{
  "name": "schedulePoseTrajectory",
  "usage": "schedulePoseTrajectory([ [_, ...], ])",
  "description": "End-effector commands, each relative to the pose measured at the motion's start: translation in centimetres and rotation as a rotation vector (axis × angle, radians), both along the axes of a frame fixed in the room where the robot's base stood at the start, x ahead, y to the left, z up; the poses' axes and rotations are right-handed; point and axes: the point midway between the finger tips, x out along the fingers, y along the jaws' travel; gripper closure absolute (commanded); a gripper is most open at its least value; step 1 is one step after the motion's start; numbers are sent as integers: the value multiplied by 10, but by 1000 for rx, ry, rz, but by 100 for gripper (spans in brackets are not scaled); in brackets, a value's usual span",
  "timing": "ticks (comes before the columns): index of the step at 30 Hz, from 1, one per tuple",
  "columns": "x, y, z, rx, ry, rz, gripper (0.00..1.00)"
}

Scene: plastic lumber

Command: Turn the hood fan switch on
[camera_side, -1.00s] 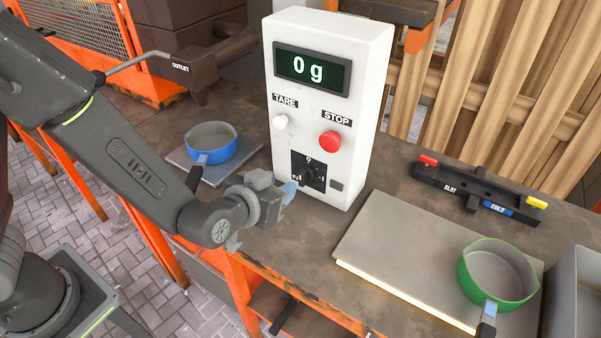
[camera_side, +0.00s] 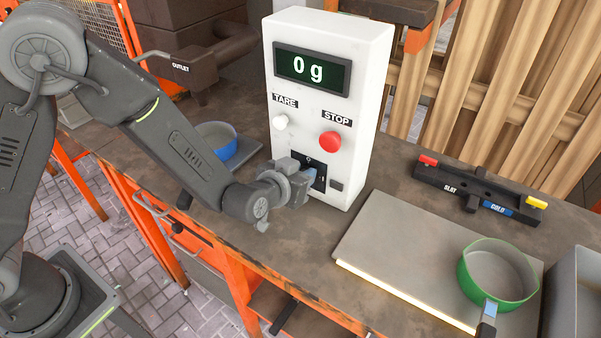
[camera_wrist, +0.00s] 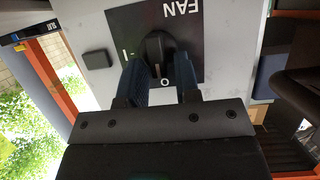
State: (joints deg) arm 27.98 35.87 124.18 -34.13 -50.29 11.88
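The fan switch is a dark rotary knob (camera_wrist: 155,48) on a black plate marked FAN (camera_wrist: 181,14), low on the front of the white control box (camera_side: 349,75). In the wrist view, the knob's pale mark points toward the O, with the I mark to one side. My gripper (camera_wrist: 161,70) is at the plate with its two blue fingers apart, one on each side of the knob. A gap shows between the knob and the right finger; contact on the left is unclear. In the side view, my gripper (camera_side: 308,178) hides most of the switch.
A green pot (camera_side: 497,300) sits on a grey plate (camera_side: 400,245) at right.

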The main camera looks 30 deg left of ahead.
Motion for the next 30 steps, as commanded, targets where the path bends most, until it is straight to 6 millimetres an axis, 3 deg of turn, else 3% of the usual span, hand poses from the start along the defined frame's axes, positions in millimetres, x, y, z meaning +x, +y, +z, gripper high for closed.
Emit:
schedulePoseTrajectory([
  [9, 0, 0, 0, 0, -1, 0, 100],
  [20, 1, -2, 0, 29, -1, -1, 100],
  [30, 1, -6, 0, 234, -2, -1, 100],
])
